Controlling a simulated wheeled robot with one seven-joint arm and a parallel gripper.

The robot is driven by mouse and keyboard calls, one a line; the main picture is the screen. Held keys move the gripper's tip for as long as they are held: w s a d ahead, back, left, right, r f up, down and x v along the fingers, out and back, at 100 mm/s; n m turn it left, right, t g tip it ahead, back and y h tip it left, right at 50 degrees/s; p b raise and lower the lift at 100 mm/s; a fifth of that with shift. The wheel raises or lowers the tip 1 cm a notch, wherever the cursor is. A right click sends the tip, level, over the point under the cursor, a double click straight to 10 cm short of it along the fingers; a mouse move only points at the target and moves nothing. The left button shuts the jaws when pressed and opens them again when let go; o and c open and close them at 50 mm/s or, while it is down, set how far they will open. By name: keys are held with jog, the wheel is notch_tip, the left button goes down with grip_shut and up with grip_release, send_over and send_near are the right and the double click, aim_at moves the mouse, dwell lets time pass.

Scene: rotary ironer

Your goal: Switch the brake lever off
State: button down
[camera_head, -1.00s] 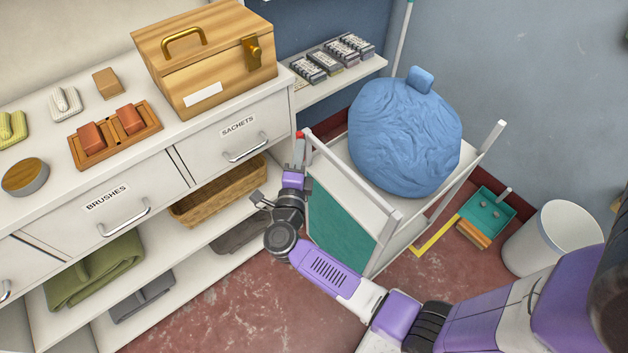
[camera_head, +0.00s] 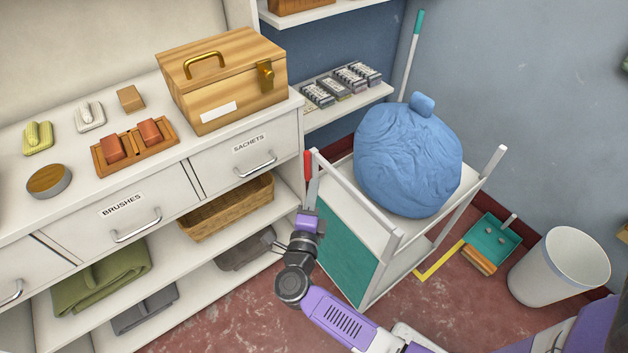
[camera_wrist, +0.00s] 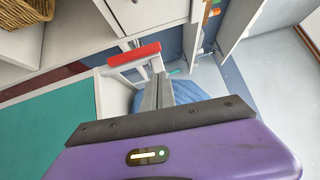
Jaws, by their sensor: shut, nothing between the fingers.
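The brake lever (camera_head: 308,165) has a red grip and sits at the near left corner of the white cart (camera_head: 398,238). In the wrist view its red grip (camera_wrist: 134,54) lies just beyond my fingertips, toward the left. My gripper (camera_head: 313,188) is shut and empty, with its grey fingers pointing up close to the lever. The fingers also show in the wrist view (camera_wrist: 159,82), near the lever's base. I cannot tell whether they touch it. The lever's lower part is partly hidden by the fingers.
A blue bundle (camera_head: 408,160) sits on the cart, which has a green side panel (camera_head: 345,255). The drawer counter (camera_head: 160,215) stands close on the left of my gripper. A white bin (camera_head: 560,268) and a dustpan (camera_head: 492,240) are at the right on the red floor.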

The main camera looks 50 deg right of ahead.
jog(key=v, duration=0.6)
jog(key=shift+r, duration=0.2)
jog(key=shift+w, duration=0.15)
jog(key=s+a+r+n+t+y, duration=0.1)
jog(key=a+r+n+t+y, duration=0.6)
jog(key=a+r+n+t, duration=0.45)
jog(key=s+a+r+n+g+y+p, duration=0.1)
jog(key=s+r+n+g+y+p, duration=0.1)
jog(key=s+n, duration=0.7)
jog(key=s+a+r+n+g+y+p, duration=0.1)
jog(key=s+a+n+g+y, duration=0.1)
jog(key=s+n+g+y, duration=0.2)
jog(key=s+n+y, duration=0.3)
jog(key=s+n, duration=0.3)
jog(key=s, duration=0.4)
jog(key=shift+s+a+r+p, duration=0.2)
jog(key=shift+a+r+p, duration=0.15)
jog(key=shift+r, duration=0.05)
